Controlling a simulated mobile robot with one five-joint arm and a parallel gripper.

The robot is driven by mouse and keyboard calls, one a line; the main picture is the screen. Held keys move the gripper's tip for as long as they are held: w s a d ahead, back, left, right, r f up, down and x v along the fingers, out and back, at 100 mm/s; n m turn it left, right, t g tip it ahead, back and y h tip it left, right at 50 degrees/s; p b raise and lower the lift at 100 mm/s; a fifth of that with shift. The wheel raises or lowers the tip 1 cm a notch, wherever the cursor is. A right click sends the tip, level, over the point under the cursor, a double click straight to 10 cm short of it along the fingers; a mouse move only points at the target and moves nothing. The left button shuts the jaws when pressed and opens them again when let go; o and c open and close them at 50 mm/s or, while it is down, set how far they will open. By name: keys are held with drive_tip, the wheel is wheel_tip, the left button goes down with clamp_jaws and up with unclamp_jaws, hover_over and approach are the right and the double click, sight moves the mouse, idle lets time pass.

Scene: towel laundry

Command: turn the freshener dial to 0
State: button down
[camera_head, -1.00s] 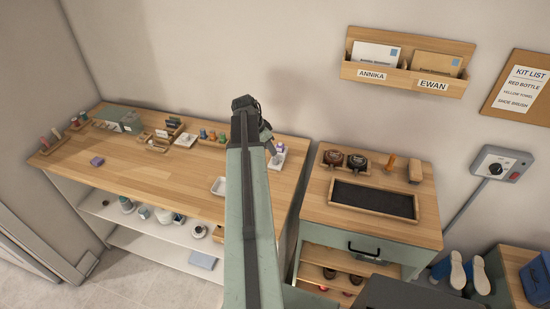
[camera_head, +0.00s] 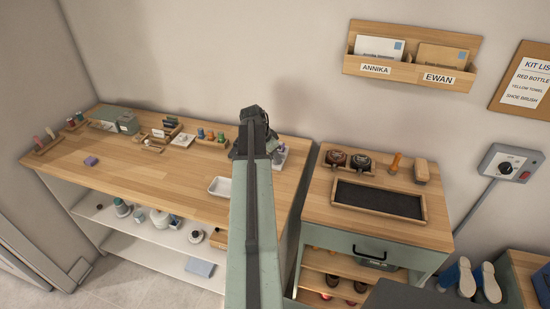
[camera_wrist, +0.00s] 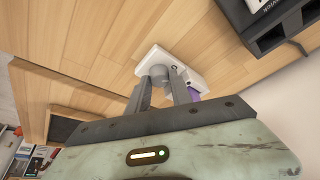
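A small white device with a round grey dial (camera_wrist: 159,72) lies on the wooden worktop, seen in the wrist view; I take it for the freshener. Its white body (camera_wrist: 194,76) has a purple part at its lower right. In the camera_head view the white device (camera_head: 281,155) shows partly behind my arm. My gripper (camera_wrist: 160,82) has its two fingers apart, with the dial between or just beyond the tips. I cannot tell whether they touch it. In the camera_head view my gripper (camera_head: 252,118) is mostly hidden by my own arm. The dial's setting is not readable.
A white dish (camera_head: 220,187) lies left of my arm, with several small items farther left on the worktop (camera_head: 160,185). A wooden cabinet with a dark tray (camera_head: 380,199) stands right. A wall box with a black knob (camera_head: 506,168) hangs far right.

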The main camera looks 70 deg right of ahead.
drive_tip(key=shift+s+a+n+t, duration=0.1)
drive_tip(key=shift+n+t, duration=0.2)
drive_tip(key=shift+n, duration=0.4)
drive_tip(key=shift+n+t, duration=0.3)
drive_tip(key=shift+n, duration=0.7)
drive_tip(key=c, duration=1.5)
unclamp_jaws()
drive_tip(key=shift+h, duration=0.3)
drive_tip(key=shift+o, duration=0.2)
drive_tip(key=p+v, duration=0.7)
drive_tip(key=shift+r, duration=0.4)
